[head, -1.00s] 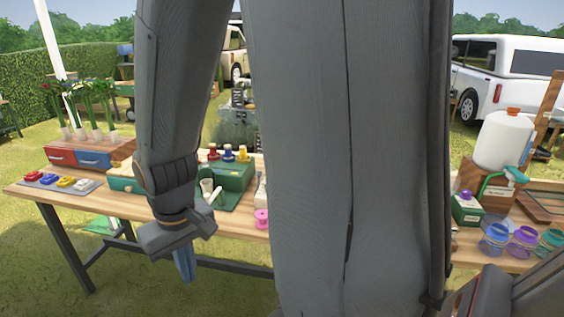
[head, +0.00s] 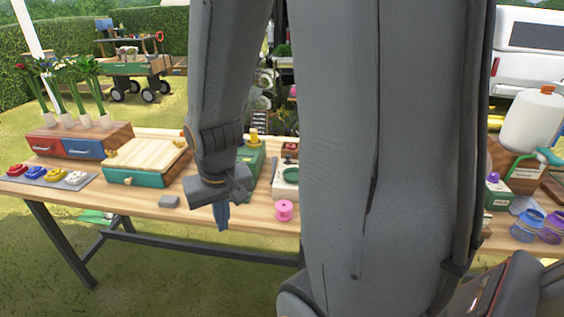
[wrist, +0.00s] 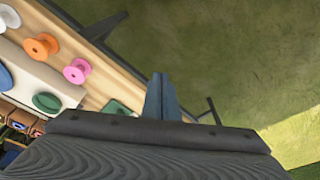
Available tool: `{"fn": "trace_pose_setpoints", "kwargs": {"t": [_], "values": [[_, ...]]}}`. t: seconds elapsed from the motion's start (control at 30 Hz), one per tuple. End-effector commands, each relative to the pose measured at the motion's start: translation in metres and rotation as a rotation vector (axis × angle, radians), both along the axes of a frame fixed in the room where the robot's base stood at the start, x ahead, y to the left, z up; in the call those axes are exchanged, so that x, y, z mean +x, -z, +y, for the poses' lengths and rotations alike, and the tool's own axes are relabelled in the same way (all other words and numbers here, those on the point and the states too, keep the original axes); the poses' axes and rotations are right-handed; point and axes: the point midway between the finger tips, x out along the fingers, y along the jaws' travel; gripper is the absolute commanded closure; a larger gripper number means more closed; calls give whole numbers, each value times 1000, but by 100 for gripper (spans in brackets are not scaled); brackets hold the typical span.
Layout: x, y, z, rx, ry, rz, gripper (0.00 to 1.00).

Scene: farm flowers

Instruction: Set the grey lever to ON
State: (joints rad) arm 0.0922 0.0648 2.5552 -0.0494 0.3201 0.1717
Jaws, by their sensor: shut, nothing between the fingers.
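My gripper (head: 222,217) hangs in front of the table's front edge in the head view, fingers pointing down. It is shut and empty. In the wrist view its blue-grey fingers (wrist: 160,97) lie together, over the grass beyond the table edge. A green box with a yellow-topped part (head: 253,158) stands behind my gripper, which hides much of it. I cannot make out the grey lever or any ON mark. A pale panel with a round green part (head: 286,180) stands right of the green box; the round green part also shows in the wrist view (wrist: 48,102).
A pink spool (head: 284,210) sits near the table's front edge. A wooden-topped green box (head: 146,160), drawers (head: 82,148) and a mat with coloured pieces (head: 75,184) stand left. My arm blocks the table's middle.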

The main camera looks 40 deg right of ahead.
Motion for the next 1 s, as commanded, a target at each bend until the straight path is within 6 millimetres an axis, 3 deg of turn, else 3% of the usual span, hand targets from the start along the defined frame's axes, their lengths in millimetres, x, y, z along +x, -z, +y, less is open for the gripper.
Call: {"fn": "trace_pose_setpoints", "kwargs": {"t": [0.1, 0.23, 0.4, 0.5, 0.6, 0.73, 1.0], "values": [[35, 20, -54, 24, 294, -147, 100], [68, 32, -118, 107, 637, -350, 100], [92, 37, -198, 310, 1043, -614, 100], [97, 35, -237, 469, 1238, -750, 100], [96, 31, -268, 631, 1386, -856, 100], [91, 25, -292, 802, 1504, -941, 100], [88, 19, -304, 925, 1569, -985, 100]]}}
